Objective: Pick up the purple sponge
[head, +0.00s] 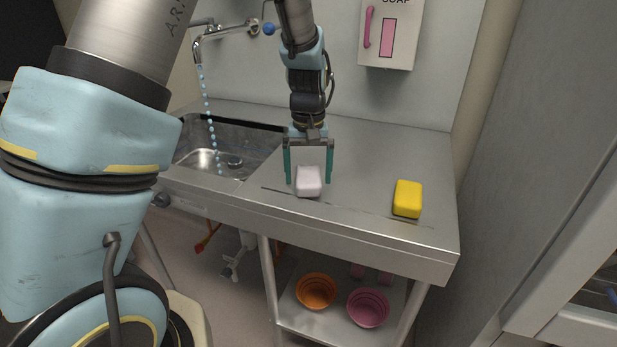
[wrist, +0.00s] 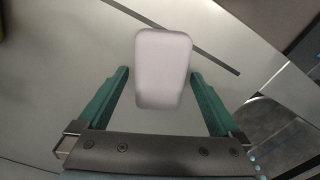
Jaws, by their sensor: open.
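A pale lilac-white sponge (head: 309,182) lies on the steel counter to the right of the sink; it is the nearest thing to purple among the sponges I see. My gripper (head: 309,181) is open, with one green finger on each side of it. In the wrist view the sponge (wrist: 163,69) lies ahead of and between the fingertips of my gripper (wrist: 160,78), with a gap on both sides. I cannot tell how far above the counter the fingertips are.
A yellow sponge (head: 408,199) lies to the right on the counter (head: 375,155). The sink (head: 258,138) with a tap (head: 222,33) is on the left. A soap dispenser (head: 389,35) hangs on the wall. Orange (head: 316,290) and pink (head: 368,307) bowls stand on the lower shelf.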

